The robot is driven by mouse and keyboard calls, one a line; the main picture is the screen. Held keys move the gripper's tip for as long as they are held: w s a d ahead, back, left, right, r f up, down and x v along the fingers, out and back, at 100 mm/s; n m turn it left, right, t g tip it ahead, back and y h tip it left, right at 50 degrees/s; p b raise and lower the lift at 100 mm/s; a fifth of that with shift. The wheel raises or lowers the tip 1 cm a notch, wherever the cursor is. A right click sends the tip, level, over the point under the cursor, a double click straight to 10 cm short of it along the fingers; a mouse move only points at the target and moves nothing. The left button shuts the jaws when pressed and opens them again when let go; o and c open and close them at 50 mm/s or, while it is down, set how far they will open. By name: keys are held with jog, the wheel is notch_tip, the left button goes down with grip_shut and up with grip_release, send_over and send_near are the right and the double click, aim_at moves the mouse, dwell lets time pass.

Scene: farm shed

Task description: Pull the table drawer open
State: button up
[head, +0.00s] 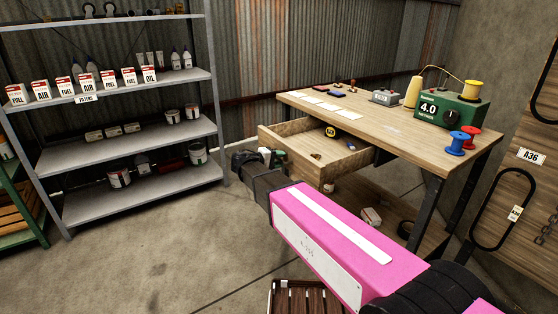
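The wooden table (390,130) stands at the right, in front of the corrugated wall. Its drawer (348,164) sticks out toward the left, pulled out far enough that much of its inside shows. A yellow tape measure (330,131) and a small dark item (316,156) lie in the drawer. My gripper (262,155) is at the outer left end of the drawer, close to its front panel. My arm partly hides it, and I cannot tell whether its fingers are open or shut, or whether they touch a handle.
On the tabletop are a green box marked 4.0 (447,112), a yellow spool (473,91), blue and red spools, papers and small tools. A grey shelf (150,187) with cans and boxes stands at the left. A slatted wooden crate (300,296) is at the bottom. Bare floor lies left of my arm.

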jog(key=shift+a, duration=0.1)
jog(key=v, duration=1)
jog(key=shift+s+a, duration=0.25)
jog(key=shift+a, duration=0.1)
